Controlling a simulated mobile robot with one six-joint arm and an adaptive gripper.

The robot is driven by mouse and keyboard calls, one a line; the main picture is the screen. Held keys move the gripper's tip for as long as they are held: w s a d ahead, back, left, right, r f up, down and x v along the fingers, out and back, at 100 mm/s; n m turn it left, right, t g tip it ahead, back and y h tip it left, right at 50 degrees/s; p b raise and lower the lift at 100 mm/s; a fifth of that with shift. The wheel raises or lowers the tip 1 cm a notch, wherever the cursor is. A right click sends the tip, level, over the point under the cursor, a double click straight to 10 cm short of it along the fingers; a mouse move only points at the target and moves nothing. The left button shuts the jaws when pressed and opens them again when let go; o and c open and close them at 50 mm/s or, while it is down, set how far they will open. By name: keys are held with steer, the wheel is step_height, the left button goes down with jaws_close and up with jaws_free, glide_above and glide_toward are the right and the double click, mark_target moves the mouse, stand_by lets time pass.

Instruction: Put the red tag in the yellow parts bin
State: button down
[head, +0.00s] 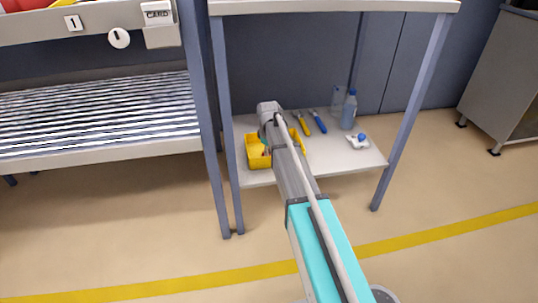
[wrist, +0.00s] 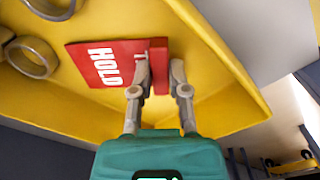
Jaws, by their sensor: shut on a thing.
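The yellow parts bin (head: 255,158) stands at the left of the low white shelf, partly hidden behind my arm in the head view. In the wrist view the bin's yellow wall (wrist: 225,110) surrounds my gripper's fingers. My gripper (wrist: 161,75) is shut on the red tag (wrist: 110,62), which bears the white word HOLD. The tag is within the bin's outline; I cannot tell whether it touches the floor of the bin. The fingertips and tag are hidden in the head view.
Metal rings (wrist: 32,57) lie in the bin beside the tag. Right of my arm on the shelf (head: 335,160) are a yellow-handled tool (head: 300,124), a blue-handled tool (head: 318,121), a bottle (head: 349,110) and a small white item (head: 357,141). A table top (head: 340,6) and posts frame the shelf.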

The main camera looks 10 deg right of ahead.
steer(key=shift+f, duration=0.15)
steer(key=c, duration=0.6)
jaws_free()
step_height(320, 180, up, 12)
steer(key=p, duration=1.2)
steer(key=shift+r, duration=0.2)
stand_by(0.3)
steer(key=s+m, duration=0.3)
steer(key=s, duration=0.6)
steer(key=s+m, duration=0.3)
steer(key=s, duration=0.6)
steer(key=s+m, duration=0.3)
steer(key=s, duration=0.6)
steer(key=shift+s+d, duration=0.35)
